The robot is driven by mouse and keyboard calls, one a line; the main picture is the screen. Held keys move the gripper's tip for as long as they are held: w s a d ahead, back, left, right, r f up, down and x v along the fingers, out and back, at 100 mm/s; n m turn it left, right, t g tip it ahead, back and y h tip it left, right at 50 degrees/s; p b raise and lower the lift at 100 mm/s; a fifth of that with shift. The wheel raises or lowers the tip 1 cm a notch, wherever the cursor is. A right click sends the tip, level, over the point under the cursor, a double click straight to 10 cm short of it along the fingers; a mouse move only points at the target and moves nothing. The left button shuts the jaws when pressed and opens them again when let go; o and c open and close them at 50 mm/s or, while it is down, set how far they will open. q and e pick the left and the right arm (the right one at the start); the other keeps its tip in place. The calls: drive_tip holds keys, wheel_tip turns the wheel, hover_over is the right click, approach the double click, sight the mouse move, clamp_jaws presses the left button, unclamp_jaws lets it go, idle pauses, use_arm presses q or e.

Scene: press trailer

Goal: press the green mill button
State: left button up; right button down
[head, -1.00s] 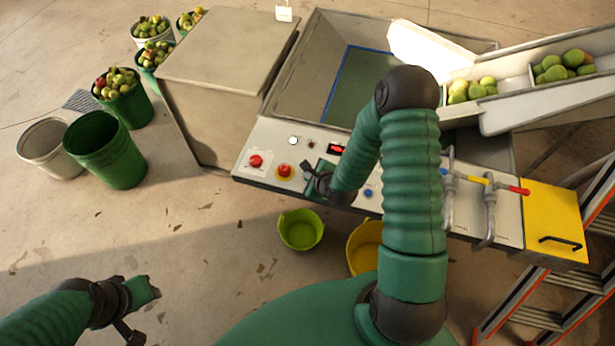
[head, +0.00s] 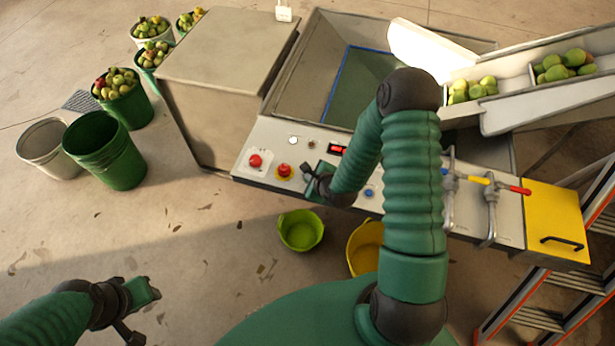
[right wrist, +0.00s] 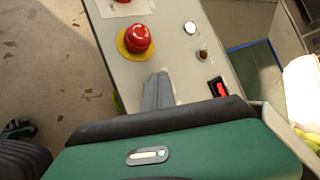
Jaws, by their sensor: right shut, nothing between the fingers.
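The machine's control panel (head: 240,168) runs along the front of the press. I cannot make out a green button on it; the part beside and under my right gripper is hidden. My right gripper (head: 305,170) is over the panel, just right of the red mushroom button on a yellow disc (head: 284,170). In the right wrist view its grey fingers (right wrist: 158,90) are together and empty, pointing at the panel below that red button (right wrist: 138,39). I cannot tell whether they touch the panel. My left gripper (head: 140,308) is low at left, above the floor, away from the panel.
The panel also carries another red button (head: 255,160), a white button (head: 293,140), a dark knob (head: 311,144), a red-lit switch (head: 337,149) and a blue button (head: 369,192). A lime tub (head: 300,230) and a yellow tub (head: 364,250) stand on the floor below.

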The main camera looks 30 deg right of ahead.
idle(0.3)
drive_tip(key=shift+r+p, duration=0.75)
drive_tip(key=shift+p, duration=0.05)
wheel_tip(320, 180, up, 5)
drive_tip(key=p, duration=0.4)
drive_tip(key=shift+r+p, duration=0.1)
drive_tip(key=shift+p, duration=0.2)
